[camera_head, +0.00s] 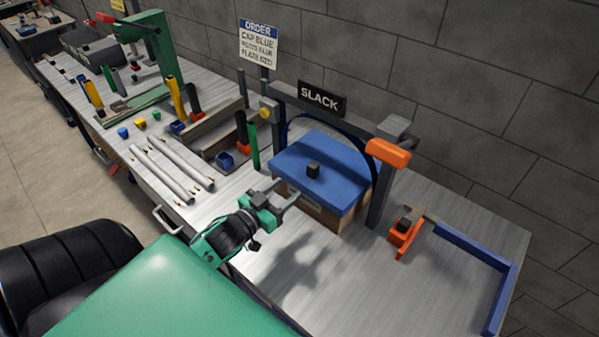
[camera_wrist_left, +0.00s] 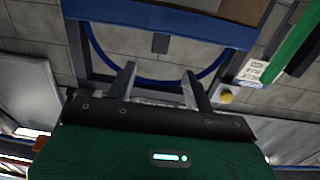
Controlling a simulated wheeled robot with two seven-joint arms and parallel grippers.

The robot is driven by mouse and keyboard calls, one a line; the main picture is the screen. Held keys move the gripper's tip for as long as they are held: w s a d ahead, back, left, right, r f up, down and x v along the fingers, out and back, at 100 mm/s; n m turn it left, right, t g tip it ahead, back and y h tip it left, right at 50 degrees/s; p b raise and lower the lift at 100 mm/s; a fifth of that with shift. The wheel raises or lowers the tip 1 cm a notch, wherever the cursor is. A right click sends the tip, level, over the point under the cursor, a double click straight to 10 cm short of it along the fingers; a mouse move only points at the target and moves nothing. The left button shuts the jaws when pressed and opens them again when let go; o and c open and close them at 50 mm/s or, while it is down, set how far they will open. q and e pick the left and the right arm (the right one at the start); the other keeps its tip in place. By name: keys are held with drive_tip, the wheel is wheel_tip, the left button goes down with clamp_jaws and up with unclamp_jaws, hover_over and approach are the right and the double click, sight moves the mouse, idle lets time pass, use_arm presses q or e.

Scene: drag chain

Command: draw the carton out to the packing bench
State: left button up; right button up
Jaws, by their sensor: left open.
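The carton (camera_head: 322,213) is a brown box with a blue lid (camera_head: 325,168) and a black knob on top. It sits on the metal-topped bench (camera_head: 300,275), within a grey frame (camera_head: 378,190) with a "SLACK" sign. My left gripper (camera_head: 283,193) is open and empty at the near left side of the carton, its fingers towards it. Contact cannot be made out. In the left wrist view, the gripper fingers (camera_wrist_left: 161,88) stand apart, and the blue lid edge (camera_wrist_left: 160,19) crosses the top. The right gripper is out of view.
An orange block (camera_head: 404,236) and a blue corner rail (camera_head: 478,252) lie on the bench at right. An order sign (camera_head: 258,42) stands behind. Pale rods (camera_head: 172,168) and coloured parts fill the bench at left. Bare bench top lies in front of the carton.

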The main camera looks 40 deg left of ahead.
sight(310, 169)
use_arm(q)
drive_tip(key=w+p, duration=0.1)
drive_tip(key=w, duration=0.3)
drive_tip(key=w+d+p, duration=0.1)
drive_tip(key=w, duration=0.3)
drive_tip(key=w+p, duration=0.1)
drive_tip(key=w, duration=0.4)
drive_tip(key=shift+d+r, duration=0.15)
drive_tip(key=c, duration=1.1)
drive_tip(key=s+a+p, duration=0.2)
drive_tip(key=s+p, duration=0.6)
drive_tip(key=s, duration=1.6)
idle(1.1)
